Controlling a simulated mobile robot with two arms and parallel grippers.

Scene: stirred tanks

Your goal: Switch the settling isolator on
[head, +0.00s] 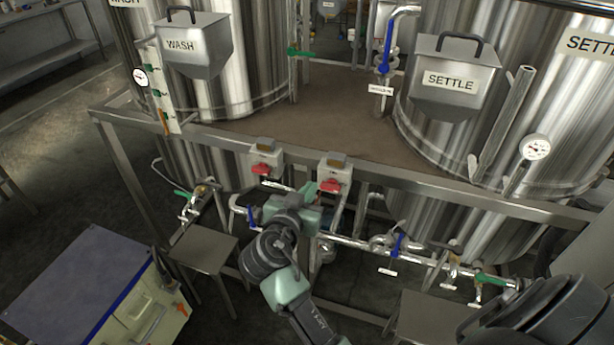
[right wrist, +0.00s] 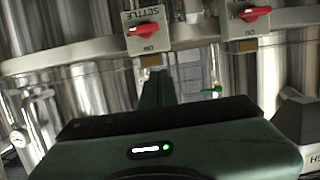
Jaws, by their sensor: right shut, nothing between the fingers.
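The settling isolator (head: 336,170) is the right one of two small grey boxes on the frame's front rail in the head view. In the right wrist view it appears upside down, with SETTLE lettering, an ON mark and a red handle (right wrist: 143,30). The handle lies crosswise, not pointing at the ON mark. My right gripper (head: 309,190) is just left of and slightly below the box in the head view. Its fingers (right wrist: 156,76) are shut and empty, their tips appearing just below the box's tan plate in the wrist view. My left gripper is not in view.
A similar isolator (head: 264,160) with a red handle stands to the left. Pipes with blue (head: 397,246) and green valve handles run below the rail (head: 420,185). The WASH hopper (head: 192,42) and SETTLE hopper (head: 455,78) are behind. A cabinet (head: 75,285) is at lower left.

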